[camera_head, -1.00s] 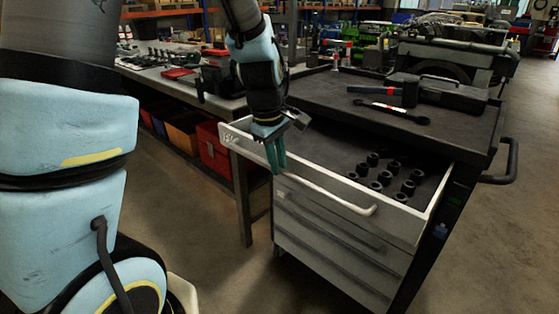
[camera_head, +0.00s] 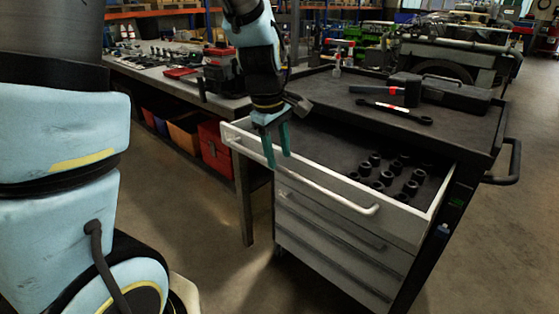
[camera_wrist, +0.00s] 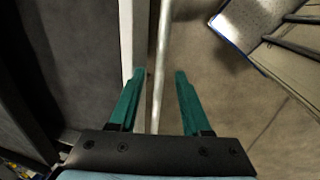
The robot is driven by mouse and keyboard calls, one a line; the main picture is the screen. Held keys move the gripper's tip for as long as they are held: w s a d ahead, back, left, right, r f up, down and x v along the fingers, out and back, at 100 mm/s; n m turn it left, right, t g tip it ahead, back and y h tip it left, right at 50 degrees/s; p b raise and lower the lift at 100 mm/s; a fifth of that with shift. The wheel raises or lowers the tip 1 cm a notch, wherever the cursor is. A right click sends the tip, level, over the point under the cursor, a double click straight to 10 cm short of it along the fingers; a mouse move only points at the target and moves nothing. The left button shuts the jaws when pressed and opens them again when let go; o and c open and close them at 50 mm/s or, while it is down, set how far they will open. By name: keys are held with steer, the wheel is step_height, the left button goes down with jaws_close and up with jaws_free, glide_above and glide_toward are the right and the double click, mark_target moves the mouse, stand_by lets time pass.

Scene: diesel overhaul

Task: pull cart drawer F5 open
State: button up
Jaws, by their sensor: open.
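The cart's top drawer (camera_head: 405,226), with a label at its left end too small to read surely now, stands pulled well out. Its long pale handle bar (camera_head: 335,197) runs along the front. My gripper (camera_head: 279,162) is over the left part of the drawer front, pointing down, its fingers spread. In the wrist view the handle bar (camera_wrist: 161,50) passes between the two open green fingers, with a gap on either side.
Several black sockets (camera_head: 385,178) stand in the drawer. A hammer (camera_head: 385,92), a wrench (camera_head: 396,112) and a black case (camera_head: 450,94) lie on the cart top. A workbench (camera_head: 165,79) with bins below stands left. Floor in front is clear.

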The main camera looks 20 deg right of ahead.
step_height(320, 180, up, 8)
steer(key=a, duration=0.1)
steer(key=shift+s+a, duration=0.2)
steer(key=shift+s, duration=0.2)
steer(key=a+f+m+y, duration=0.1)
steer(key=a+f+m, duration=0.2)
steer(key=a, duration=0.8)
steer(key=s+a+f+m, duration=0.1)
steer(key=a+f+m, duration=0.3)
steer(key=a, duration=0.8)
step_height(320, 180, down, 2)
steer(key=shift+s+a+f+t+y, duration=0.1)
steer(key=shift+s+a+t+y, duration=0.2)
steer(key=shift+y, duration=0.1)
